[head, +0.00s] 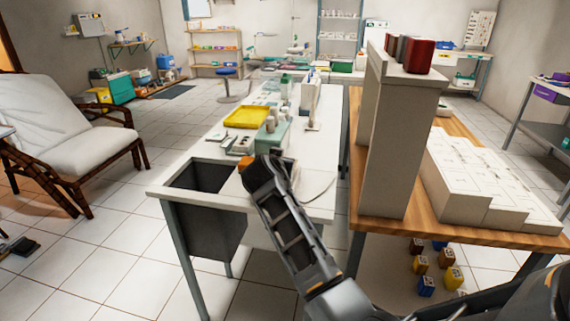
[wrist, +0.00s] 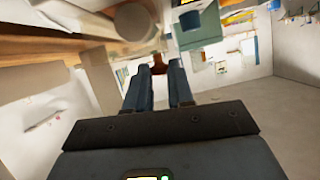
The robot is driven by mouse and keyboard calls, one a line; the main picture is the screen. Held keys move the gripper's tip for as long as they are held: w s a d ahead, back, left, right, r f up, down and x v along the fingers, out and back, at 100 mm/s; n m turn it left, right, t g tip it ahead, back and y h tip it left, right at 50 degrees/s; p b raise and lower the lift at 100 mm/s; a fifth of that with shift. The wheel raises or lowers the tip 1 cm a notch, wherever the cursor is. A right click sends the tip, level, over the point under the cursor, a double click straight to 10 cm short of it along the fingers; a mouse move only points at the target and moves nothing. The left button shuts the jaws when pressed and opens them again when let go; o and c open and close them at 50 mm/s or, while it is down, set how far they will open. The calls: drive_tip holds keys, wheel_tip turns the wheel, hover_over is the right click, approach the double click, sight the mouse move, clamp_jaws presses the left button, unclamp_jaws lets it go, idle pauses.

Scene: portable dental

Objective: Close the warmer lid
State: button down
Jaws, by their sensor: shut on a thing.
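My gripper (wrist: 158,76) shows in the wrist view with its two blue-grey fingers reaching forward. A small red-brown piece (wrist: 158,63) sits at the fingertips, and the gripper is shut on it. I cannot tell whether this piece belongs to the warmer lid. In the head view my gripper is over the near end of the white table (head: 325,205), and its fingertips are hidden behind my wrist. An orange part (head: 245,162) shows just past the wrist. I cannot make out the warmer or how far its lid is open.
A dark open basin (head: 205,176) is at the table's near left corner. A yellow tray (head: 247,117) and a grey-green box (head: 272,136) stand farther back. A tall pale stand (head: 385,140) and a stepped white block (head: 475,180) are on the wooden table to the right.

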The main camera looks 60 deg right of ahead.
drive_tip(key=shift+w+a+f+n+g, duration=0.15)
drive_tip(key=shift+w+f+n+g, duration=0.1)
drive_tip(key=shift+w+n+g, duration=0.05)
idle(0.5)
drive_tip(key=c, duration=1)
unclamp_jaws()
drive_tip(key=b+v, duration=0.1)
drive_tip(key=v, duration=0.6)
drive_tip(key=shift+a, duration=0.35)
drive_tip(key=shift+s, duration=0.1)
